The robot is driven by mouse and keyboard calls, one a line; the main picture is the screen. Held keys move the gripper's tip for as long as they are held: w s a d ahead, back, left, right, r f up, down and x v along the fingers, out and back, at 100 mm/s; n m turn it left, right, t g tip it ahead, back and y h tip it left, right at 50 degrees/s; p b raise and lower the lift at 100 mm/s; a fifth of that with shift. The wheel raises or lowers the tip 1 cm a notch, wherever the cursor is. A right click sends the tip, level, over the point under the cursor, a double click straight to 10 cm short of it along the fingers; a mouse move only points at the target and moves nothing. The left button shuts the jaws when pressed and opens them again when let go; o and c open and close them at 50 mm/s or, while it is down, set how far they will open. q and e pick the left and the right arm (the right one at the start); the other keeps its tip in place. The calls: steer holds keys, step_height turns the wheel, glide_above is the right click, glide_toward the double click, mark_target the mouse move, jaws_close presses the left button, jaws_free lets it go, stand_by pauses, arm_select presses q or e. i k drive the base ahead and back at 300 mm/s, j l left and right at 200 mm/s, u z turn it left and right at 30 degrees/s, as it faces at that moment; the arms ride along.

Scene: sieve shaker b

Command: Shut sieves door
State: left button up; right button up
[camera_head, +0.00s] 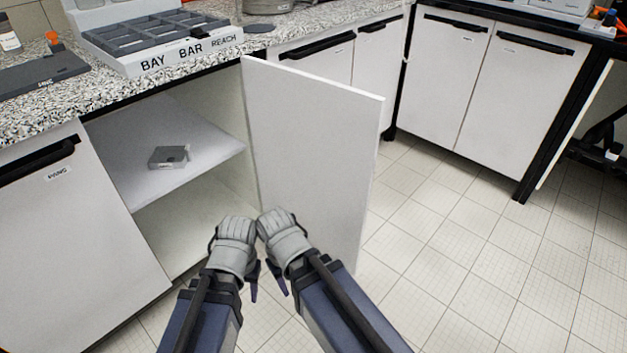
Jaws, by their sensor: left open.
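The open cupboard door (312,150) is a plain white panel. It stands swung out from the cupboard under the speckled worktop, hinged at its left edge. The open cupboard shows a shelf (205,165) and a lower space. My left gripper (236,232) is a grey hand in front of the cupboard opening, left of the door; it is open and I see nothing in it. My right gripper (279,232), also grey, is close beside it, in front of the door's lower left part. I cannot tell whether either touches the door, or how the right one's fingers are set.
A small grey box (168,157) sits on the shelf. A closed cupboard door labelled PANG (70,215) is at left. A tray (160,45) marked BAY BAR REACH stands on the worktop (110,90). Closed cupboards (495,85) are behind. The tiled floor (460,240) at right is clear.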

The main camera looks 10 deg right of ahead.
mark_target(315, 140)
steer(key=u, duration=1.15)
steer(key=k+l+u, duration=0.1)
steer(key=l+u, duration=0.25)
steer(key=u, duration=0.15)
steer(key=k+l, duration=0.15)
steer(key=l, duration=0.25)
steer(key=k+l, duration=0.15)
steer(key=l, duration=0.3)
steer(key=k+l, duration=0.2)
steer(key=l, duration=0.2)
steer(key=k+l, duration=0.15)
steer(key=l, duration=0.25)
steer(key=k+l, duration=0.15)
steer(key=l, duration=0.25)
steer(key=k+l, duration=0.15)
steer(key=l, duration=0.3)
steer(key=k+l, duration=0.15)
steer(key=l, duration=0.25)
steer(key=k+l, duration=0.2)
steer(key=l, duration=0.2)
